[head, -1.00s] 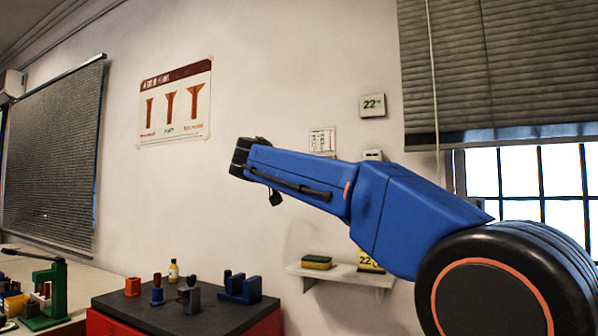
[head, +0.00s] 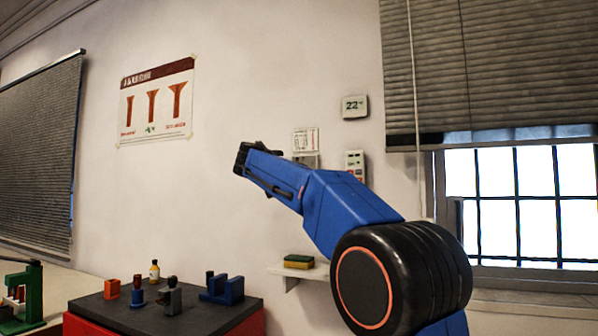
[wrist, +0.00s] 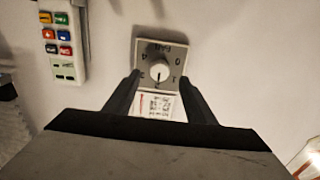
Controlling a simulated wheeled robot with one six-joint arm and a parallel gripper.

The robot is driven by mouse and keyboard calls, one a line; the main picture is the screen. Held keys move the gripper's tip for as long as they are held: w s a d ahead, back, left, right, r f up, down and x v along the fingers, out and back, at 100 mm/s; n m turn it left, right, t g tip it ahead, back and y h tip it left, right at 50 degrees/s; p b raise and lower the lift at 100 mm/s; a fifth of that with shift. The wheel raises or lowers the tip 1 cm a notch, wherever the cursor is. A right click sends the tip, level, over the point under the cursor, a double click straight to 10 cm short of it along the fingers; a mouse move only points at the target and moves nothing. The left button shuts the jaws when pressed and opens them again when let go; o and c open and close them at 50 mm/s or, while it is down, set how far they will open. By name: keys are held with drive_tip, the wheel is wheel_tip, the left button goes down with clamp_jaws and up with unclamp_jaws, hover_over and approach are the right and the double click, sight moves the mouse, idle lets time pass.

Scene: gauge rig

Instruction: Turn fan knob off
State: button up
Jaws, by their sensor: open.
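The fan knob (wrist: 159,74) is a round pale dial on a square grey plate (wrist: 146,50) marked 0 to 4, upside down in the wrist view. Its pointer line seems to point down in the picture, toward the 2. My gripper (wrist: 160,82) is open, with one dark finger on each side of the lower part of the plate. The fingers hold nothing, and I cannot tell whether they touch the plate. In the head view my gripper (head: 240,158) is raised in front of the wall, left of the printed card. The knob is not clearly seen there, largely hidden by my arm.
A white remote with coloured buttons (wrist: 63,45) hangs beside the plate. A printed card (wrist: 160,107) adjoins the plate. A thermostat (head: 355,107) is above. A shelf (head: 283,270) with a sponge and a dark-topped workbench (head: 190,318) with fixtures stand below.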

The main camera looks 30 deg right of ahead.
drive_tip(key=shift+x, duration=2.75)
drive_tip(key=c, duration=1)
drive_tip(key=shift+n, duration=0.3)
drive_tip(key=n, duration=2.3)
drive_tip(key=shift+s+d+r, duration=0.1)
drive_tip(key=shift+n, duration=0.3)
